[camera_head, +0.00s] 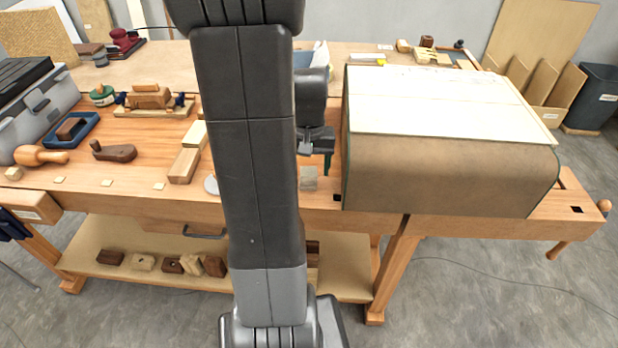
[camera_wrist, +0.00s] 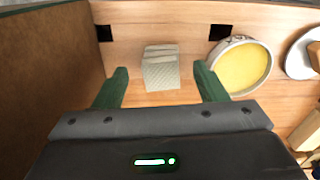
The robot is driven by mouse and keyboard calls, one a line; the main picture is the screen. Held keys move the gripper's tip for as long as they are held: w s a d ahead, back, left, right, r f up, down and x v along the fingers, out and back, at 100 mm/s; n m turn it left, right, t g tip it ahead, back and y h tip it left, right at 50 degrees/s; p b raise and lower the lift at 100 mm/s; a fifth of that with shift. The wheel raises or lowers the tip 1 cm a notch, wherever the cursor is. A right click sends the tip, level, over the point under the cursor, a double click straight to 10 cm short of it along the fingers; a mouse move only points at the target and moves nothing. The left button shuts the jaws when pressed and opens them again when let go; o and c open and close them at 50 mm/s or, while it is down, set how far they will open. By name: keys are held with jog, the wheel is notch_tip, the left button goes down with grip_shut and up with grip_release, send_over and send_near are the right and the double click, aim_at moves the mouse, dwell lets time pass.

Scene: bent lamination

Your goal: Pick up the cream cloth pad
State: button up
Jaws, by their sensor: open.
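The cream cloth pad (camera_head: 308,179) lies on the bench top near its front edge, just right of my arm in the head view. In the wrist view the pad (camera_wrist: 161,68) is a small, pale grey-cream folded block with layered lines on its side. My gripper (camera_wrist: 162,77) is open, its two green fingers apart on either side of the pad's position. Nothing is held. In the head view my gripper (camera_head: 322,158) points down above the bench behind the pad, partly hidden by my arm.
A large bent panel form (camera_head: 450,170) with a brown front stands close right of the pad; its brown wall (camera_wrist: 45,65) fills the wrist view's left. A round tin of yellow stuff (camera_wrist: 241,66) sits beside the pad. Dark square holes (camera_wrist: 104,33) mark the bench top.

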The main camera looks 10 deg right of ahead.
aim_at(308, 174)
notch_tip(308, 174, down, 4)
jog(key=shift+w+f, duration=0.1)
jog(key=shift+w, duration=0.05)
jog(key=c, duration=1)
jog(key=shift+c, duration=0.2)
notch_tip(308, 174, up, 10)
jog(key=shift+r, duration=0.1)
jog(key=o, duration=0.4)
jog(key=shift+c, duration=0.2)
jog(key=c, duration=0.3)
